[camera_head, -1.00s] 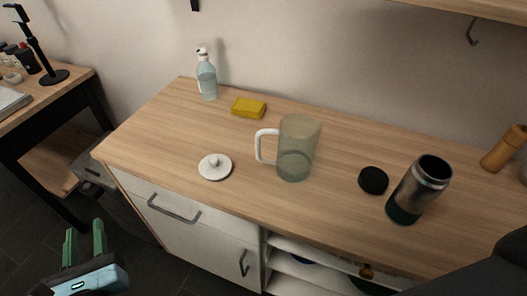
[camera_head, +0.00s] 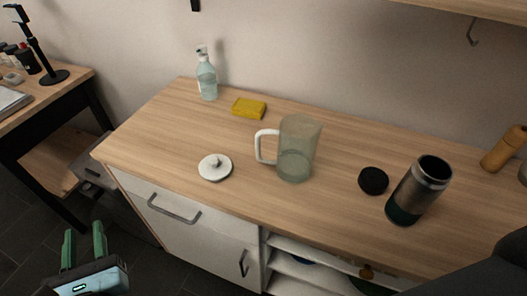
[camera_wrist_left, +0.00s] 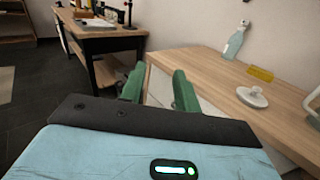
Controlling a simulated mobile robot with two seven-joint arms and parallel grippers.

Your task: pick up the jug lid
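The jug lid (camera_head: 214,168) is a white disc with a small knob on top. It lies flat on the wooden counter, left of the clear jug (camera_head: 297,150) with its white handle. The lid also shows in the left wrist view (camera_wrist_left: 252,97), at the right. My left gripper (camera_head: 84,243) is at the lower left of the head view, in front of the counter and apart from the lid. Its two green fingers stand apart with nothing between them; they also show in the left wrist view (camera_wrist_left: 158,84). My right gripper is not in view.
A black round lid (camera_head: 373,181) and a steel tumbler (camera_head: 419,190) stand right of the jug. A yellow sponge (camera_head: 249,108) and a spray bottle (camera_head: 207,76) are at the back. The counter (camera_head: 150,130) is clear left of the jug lid. A drawer handle (camera_head: 173,211) sticks out in front.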

